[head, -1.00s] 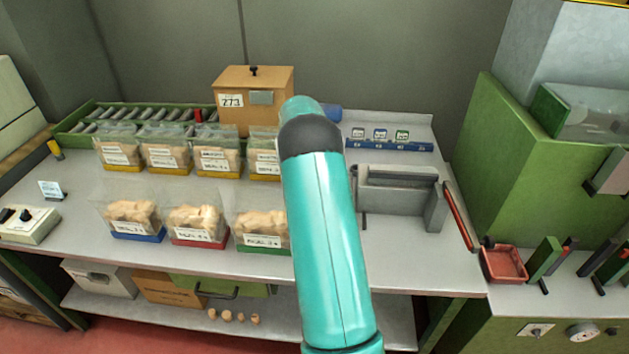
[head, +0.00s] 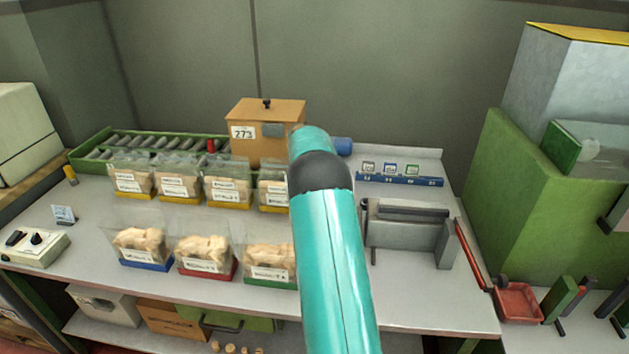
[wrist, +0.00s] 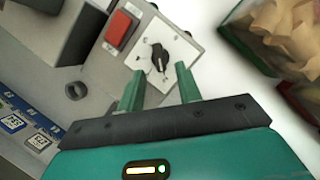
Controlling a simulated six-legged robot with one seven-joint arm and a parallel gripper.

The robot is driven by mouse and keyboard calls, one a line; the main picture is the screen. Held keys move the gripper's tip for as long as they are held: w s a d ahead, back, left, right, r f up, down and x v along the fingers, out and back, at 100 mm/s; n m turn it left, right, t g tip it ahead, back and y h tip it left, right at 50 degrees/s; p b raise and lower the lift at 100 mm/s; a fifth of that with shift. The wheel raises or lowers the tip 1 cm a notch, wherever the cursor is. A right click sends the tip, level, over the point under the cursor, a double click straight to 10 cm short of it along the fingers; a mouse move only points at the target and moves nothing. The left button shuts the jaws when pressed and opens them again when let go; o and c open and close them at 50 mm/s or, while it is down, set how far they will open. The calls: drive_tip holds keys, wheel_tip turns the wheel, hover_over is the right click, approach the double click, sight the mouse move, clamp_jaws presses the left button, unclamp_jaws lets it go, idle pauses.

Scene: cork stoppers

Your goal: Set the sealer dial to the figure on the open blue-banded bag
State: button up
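The blue-banded bag (head: 142,248) stands at the left of the front row in the head view; its label figure is too small to read. The grey sealer (head: 408,232) stands right of my arm. In the wrist view the sealer's dial (wrist: 159,58) is a black knob with a pale pointer line on a light panel, beside a red switch (wrist: 119,29). My gripper (wrist: 160,70) is open, its two green fingers pointing toward the dial, with the knob showing between and just beyond the tips. I cannot tell if they touch it. My arm hides the gripper in the head view.
Red-banded (head: 203,256) and green-banded (head: 269,262) bags stand in the front row, yellow-banded bags behind. A wooden box (head: 265,125) marked 273 is at the back. A blue card rack (head: 400,179) lies behind the sealer; a red tray (head: 518,304) is at right.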

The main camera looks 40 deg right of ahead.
drive_tip(key=v, duration=1)
drive_tip(key=shift+d, duration=0.1)
